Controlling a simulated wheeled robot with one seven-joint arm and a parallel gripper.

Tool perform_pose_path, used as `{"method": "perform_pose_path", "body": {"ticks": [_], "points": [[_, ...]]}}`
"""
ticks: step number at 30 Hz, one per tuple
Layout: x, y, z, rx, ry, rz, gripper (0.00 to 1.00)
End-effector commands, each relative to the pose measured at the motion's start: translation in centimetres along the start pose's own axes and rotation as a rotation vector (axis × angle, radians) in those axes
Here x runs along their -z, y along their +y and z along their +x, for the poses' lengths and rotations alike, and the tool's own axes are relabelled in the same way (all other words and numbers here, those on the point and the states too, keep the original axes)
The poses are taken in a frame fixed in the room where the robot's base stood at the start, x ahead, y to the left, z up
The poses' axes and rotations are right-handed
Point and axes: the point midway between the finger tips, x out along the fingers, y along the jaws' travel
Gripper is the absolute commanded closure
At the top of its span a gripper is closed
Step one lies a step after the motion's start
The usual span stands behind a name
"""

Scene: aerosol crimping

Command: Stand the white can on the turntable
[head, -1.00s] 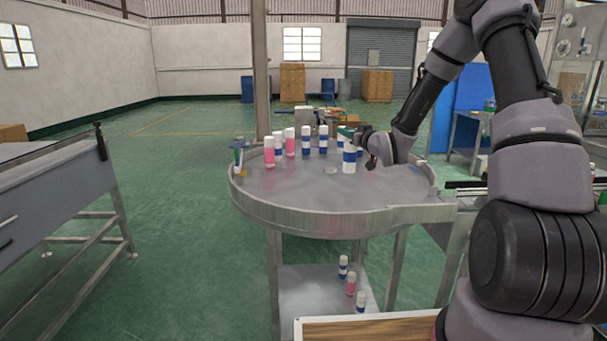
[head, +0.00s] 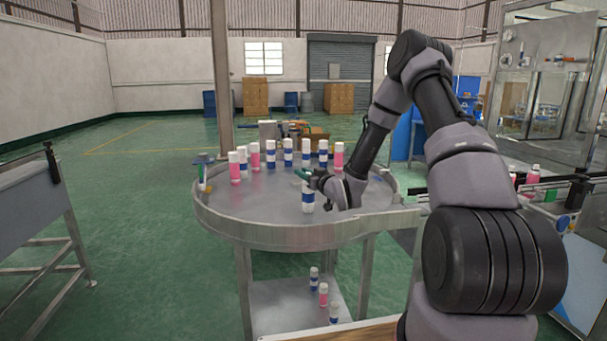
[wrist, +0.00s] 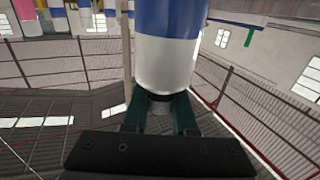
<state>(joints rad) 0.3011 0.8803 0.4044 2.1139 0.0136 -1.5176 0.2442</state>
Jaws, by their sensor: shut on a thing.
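The white can (head: 308,197), which has a blue band, is upright in my gripper (head: 304,174) over the front middle of the round grey turntable (head: 270,232). In the wrist view, which is upside down, the can (wrist: 166,62) shows its white shoulder and blue band. The green fingers of my gripper (wrist: 158,112) are shut on its narrow grey neck. The can's base is out of the wrist view. I cannot tell from the head view whether the base touches the turntable surface.
Several pink and blue-banded cans (head: 288,153) stand along the turntable's back. A conveyor with pink bottles (head: 533,175) is at the right. A grey bench (head: 35,205) is at the left.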

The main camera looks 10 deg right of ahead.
Motion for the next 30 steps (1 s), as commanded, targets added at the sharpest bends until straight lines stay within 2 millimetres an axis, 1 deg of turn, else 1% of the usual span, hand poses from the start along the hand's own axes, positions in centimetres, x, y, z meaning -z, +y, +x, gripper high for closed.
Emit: {"method": "perform_pose_path", "body": {"ticks": [7,8,9,10,18,21,23,26,30], "points": [[-0.3,0.0,0.0,0.0,0.0,0.0,1.0],[-0.2,0.0,0.0,0.0,0.0,0.0,0.67],[-0.2,0.0,0.0,0.0,0.0,0.0,0.52],[-0.2,0.0,0.0,0.0,0.0,0.0,0.45],[-0.2,0.0,0.0,0.0,0.0,0.0,0.45],[0.2,0.0,0.0,0.0,0.001,-0.001,0.45],[0.0,0.1,-0.7,-0.001,-0.002,0.001,0.45],[0.0,0.1,-2.3,-0.002,-0.003,0.001,0.45],[0.1,0.1,-5.3,-0.003,-0.003,0.002,0.45]]}}
